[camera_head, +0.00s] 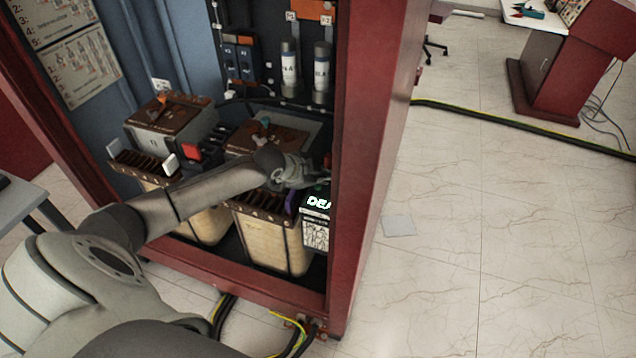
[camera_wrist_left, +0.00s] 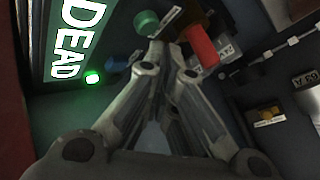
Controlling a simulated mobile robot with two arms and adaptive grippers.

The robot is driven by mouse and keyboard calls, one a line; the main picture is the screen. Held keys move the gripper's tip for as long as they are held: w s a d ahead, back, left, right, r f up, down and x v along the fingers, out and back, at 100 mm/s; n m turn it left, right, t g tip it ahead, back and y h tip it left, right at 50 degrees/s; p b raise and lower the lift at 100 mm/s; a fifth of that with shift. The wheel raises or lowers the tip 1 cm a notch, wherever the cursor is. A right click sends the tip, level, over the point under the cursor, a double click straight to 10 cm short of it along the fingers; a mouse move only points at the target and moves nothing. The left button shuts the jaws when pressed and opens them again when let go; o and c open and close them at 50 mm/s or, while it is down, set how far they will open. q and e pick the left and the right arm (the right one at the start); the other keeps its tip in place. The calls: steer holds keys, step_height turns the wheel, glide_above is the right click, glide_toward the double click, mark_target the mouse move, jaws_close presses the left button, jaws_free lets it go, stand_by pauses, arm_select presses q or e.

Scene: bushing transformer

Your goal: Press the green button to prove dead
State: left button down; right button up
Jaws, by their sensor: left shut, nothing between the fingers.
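A round green button (camera_wrist_left: 146,21) shows at the top of the left wrist view, just beyond the fingertips of my left gripper (camera_wrist_left: 167,50). A red cylindrical part (camera_wrist_left: 201,46) is to its right. A panel with lit "DEAD" lettering (camera_wrist_left: 82,30) and a glowing green lamp (camera_wrist_left: 92,77) is at left. In the head view the lit panel (camera_head: 316,203) is partly cut off by the cabinet's red post. My left gripper (camera_head: 320,178) is shut and empty, just above that panel. I cannot tell whether it touches the button. My right gripper is not in view.
The red cabinet's right post (camera_head: 362,150) stands close to the gripper. Brown-topped transformers (camera_head: 270,235) fill the cabinet floor, and labelled cylinders (camera_head: 290,68) hang behind. Dark cables (camera_head: 490,118) cross the tiled floor, which is otherwise largely clear at right.

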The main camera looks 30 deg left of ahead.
mark_target(320, 190)
arm_select(q)
step_height(320, 190, up, 5)
steer(key=p, duration=0.5)
stand_by(0.5)
steer(key=shift+f, duration=0.1)
stand_by(0.4)
